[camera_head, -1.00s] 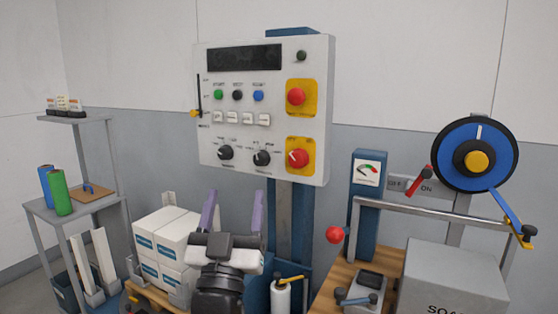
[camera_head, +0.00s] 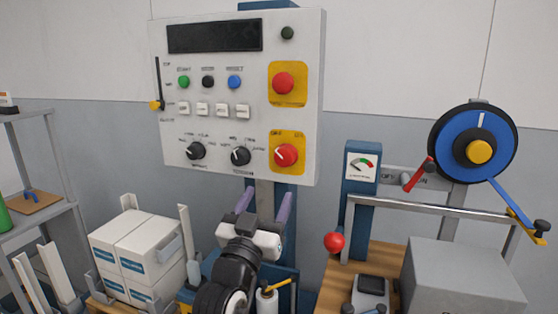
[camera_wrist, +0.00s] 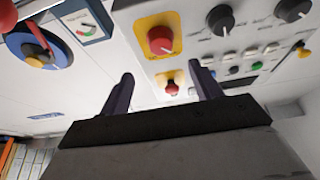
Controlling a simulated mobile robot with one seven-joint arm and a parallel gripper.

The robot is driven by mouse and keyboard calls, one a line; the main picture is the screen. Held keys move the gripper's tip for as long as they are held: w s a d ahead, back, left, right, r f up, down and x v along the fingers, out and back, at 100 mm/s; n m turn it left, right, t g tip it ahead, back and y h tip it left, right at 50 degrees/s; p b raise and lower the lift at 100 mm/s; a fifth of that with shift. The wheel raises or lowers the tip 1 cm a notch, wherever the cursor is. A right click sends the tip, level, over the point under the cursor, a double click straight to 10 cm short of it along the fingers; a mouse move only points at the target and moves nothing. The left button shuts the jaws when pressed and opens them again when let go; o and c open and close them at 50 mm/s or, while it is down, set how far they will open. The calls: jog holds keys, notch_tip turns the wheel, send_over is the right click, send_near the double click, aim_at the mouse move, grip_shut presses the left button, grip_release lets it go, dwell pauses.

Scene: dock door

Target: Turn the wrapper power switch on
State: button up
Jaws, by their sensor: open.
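A white control panel (camera_head: 225,125) stands on a blue post. At its lower right, a red rotary switch (camera_head: 287,155) with a pale pointer mark sits on a yellow plate. The pointer slants to the upper left; its small lettering is unclear. The switch also shows in the wrist view (camera_wrist: 160,40). My gripper (camera_head: 264,204) is open and empty, just below the panel's lower edge and slightly left of the switch in the head view. In the wrist view, its two purple fingers (camera_wrist: 161,74) point towards the panel, apart from the switch.
A red mushroom button (camera_head: 283,83) sits above the switch, and two black knobs (camera_head: 240,156) lie to its left. A metal rail (camera_head: 440,211), a red ball (camera_head: 334,242) and a blue dial wheel (camera_head: 472,148) are at right. White boxes (camera_head: 138,240) stand at left.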

aim_at(283, 160)
jog(key=p+x, duration=0.3)
jog(key=x, duration=0.7)
jog(key=shift+w+r, duration=0.15)
jog(key=shift+w, duration=0.2)
jog(key=c, duration=1)
jog(key=shift+o, duration=0.2)
